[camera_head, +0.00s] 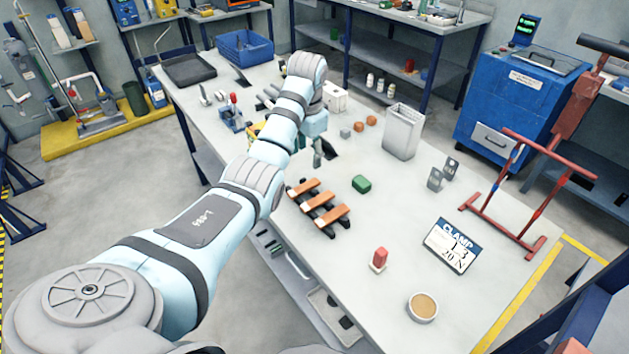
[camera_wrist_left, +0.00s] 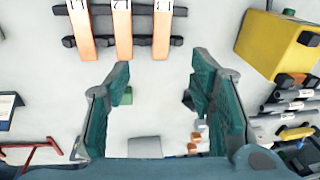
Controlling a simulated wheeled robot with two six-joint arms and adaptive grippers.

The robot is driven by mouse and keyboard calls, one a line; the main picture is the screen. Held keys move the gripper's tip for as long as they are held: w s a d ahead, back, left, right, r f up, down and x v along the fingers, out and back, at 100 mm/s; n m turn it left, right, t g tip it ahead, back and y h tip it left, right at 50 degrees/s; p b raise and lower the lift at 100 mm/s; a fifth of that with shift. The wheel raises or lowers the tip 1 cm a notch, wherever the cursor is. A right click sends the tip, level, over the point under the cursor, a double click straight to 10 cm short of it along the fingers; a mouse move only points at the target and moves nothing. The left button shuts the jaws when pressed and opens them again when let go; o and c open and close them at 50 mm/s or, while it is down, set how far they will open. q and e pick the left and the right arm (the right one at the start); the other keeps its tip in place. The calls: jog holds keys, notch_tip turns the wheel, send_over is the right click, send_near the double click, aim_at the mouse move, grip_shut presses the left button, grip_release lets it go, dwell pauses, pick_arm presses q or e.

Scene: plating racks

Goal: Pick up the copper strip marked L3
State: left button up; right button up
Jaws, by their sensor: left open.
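Three copper strips lie side by side across a black rack (camera_head: 335,230) on the table, an upper one (camera_head: 302,187), a middle one (camera_head: 316,194) and a lower one (camera_head: 332,216). In the left wrist view the strips show at the top edge, a left one (camera_wrist_left: 82,38), a middle one (camera_wrist_left: 123,38) and a right one (camera_wrist_left: 162,38). White labels at their ends are too small or cut off to read, so I cannot tell which is L3. My left gripper (camera_head: 318,152) is open and empty, above the table behind the rack.
A sign (camera_head: 452,246) reads CLAMP, with a line that looks like L3, and 20 N. Bare table surrounds the rack's right side.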

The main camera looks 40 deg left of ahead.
pick_arm(q)
send_over(304, 187)
jog(key=s, duration=0.2)
notch_tip(304, 187, down, 7)
jog(key=f+b, duration=0.1)
jog(key=w+f, duration=0.1)
jog(key=f, duration=0.1)
jog(key=w+f+b, duration=0.1)
jog(key=shift+d+f+b, duration=0.15)
jog(key=shift+f+b, duration=0.2)
jog(key=shift+f, duration=0.35)
jog(key=shift+s+r, duration=0.2)
jog(key=shift+r, duration=0.05)
jog(key=shift+w+f, duration=0.15)
jog(key=c, duration=0.8)
grip_shut()
pick_arm(e)
jog(key=f, duration=0.1)
jog(key=s+f, duration=0.1)
jog(key=f, duration=0.1)
jog(key=shift+s, duration=0.3)
